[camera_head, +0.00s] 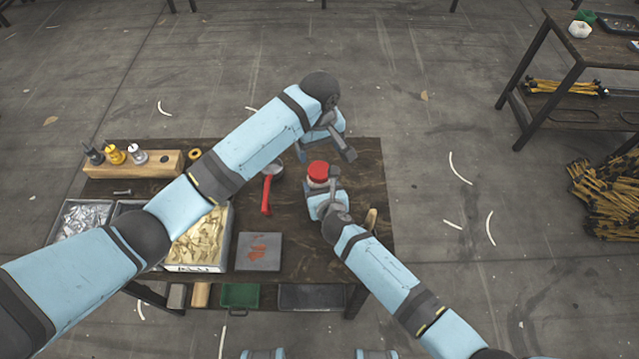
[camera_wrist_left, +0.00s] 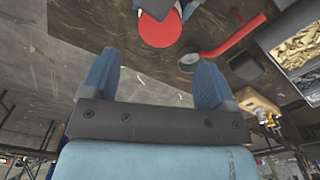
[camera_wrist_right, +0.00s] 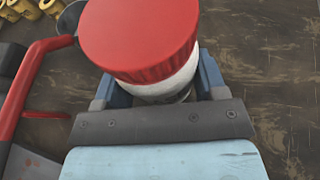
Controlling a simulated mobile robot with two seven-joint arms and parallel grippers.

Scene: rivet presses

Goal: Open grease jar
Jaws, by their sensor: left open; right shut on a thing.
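The grease jar has a red lid (camera_head: 318,171) and a white body (camera_wrist_right: 168,88). It stands upright near the right part of the dark table. My right gripper (camera_head: 333,182) is shut on the jar's body below the lid, as the right wrist view (camera_wrist_right: 155,95) also shows. My left gripper (camera_head: 327,152) is open and empty, above and behind the jar. In the left wrist view the red lid (camera_wrist_left: 160,24) lies beyond the fingers, apart from them (camera_wrist_left: 155,75). The lid sits on the jar.
A red-handled tool (camera_head: 266,194) lies left of the jar. A grey plate with reddish marks (camera_head: 258,251), a bin of gold pieces (camera_head: 200,240) and a wooden block with bottles (camera_head: 135,164) are farther left. A wooden-handled item (camera_head: 371,219) lies at the right edge.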

